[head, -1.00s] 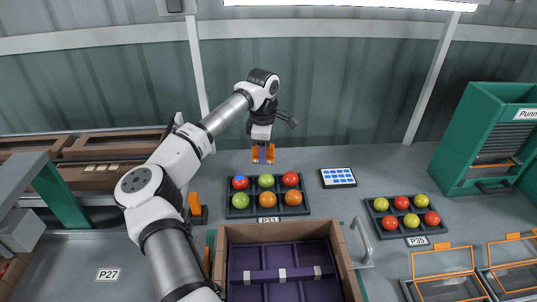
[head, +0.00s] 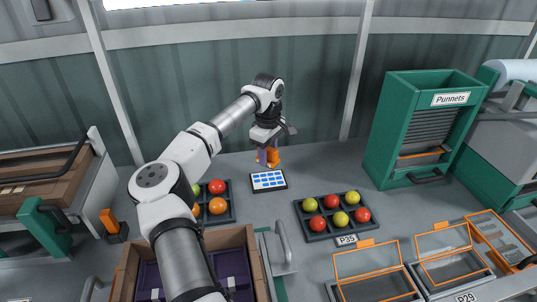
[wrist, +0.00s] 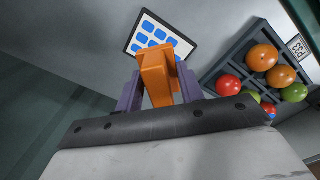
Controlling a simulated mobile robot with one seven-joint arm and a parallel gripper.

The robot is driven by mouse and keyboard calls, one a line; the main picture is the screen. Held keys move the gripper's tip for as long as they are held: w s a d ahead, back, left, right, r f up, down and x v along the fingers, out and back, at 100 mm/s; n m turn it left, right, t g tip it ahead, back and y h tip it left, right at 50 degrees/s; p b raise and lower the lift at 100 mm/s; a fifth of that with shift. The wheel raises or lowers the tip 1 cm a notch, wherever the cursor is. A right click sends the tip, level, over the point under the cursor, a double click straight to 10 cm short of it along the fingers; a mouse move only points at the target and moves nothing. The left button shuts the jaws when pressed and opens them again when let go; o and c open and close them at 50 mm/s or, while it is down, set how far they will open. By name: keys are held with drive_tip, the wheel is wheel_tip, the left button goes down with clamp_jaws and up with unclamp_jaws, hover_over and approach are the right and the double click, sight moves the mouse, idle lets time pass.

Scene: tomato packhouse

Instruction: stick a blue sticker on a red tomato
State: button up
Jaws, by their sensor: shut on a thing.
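My gripper (head: 268,157) has its purple fingers shut on an orange tool (wrist: 158,78), held upright just behind the sticker sheet. The sheet (head: 268,181) is a dark-edged white panel with blue stickers; it also shows in the wrist view (wrist: 160,32), partly hidden by the tool. In the wrist view a red tomato (wrist: 269,108) there bears a blue patch. Tray P35 (head: 318,238) holds several red and yellow-green tomatoes.
A brown crate with purple dividers (head: 255,265) stands in front. A green punnet dispenser (head: 383,135) stands at the back right. Orange-rimmed open boxes (head: 367,262) are at the front right. An orange block on a black base (head: 110,222) is at the left.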

sight(268, 180)
drive_tip(key=shift+d+f, duration=0.1)
drive_tip(key=shift+f+b, duration=2.05)
drive_tip(key=shift+f, duration=0.85)
drive_tip(key=shift+f, duration=0.55)
drive_tip(key=shift+r+p, duration=2.2)
drive_tip(key=shift+r, duration=1.35)
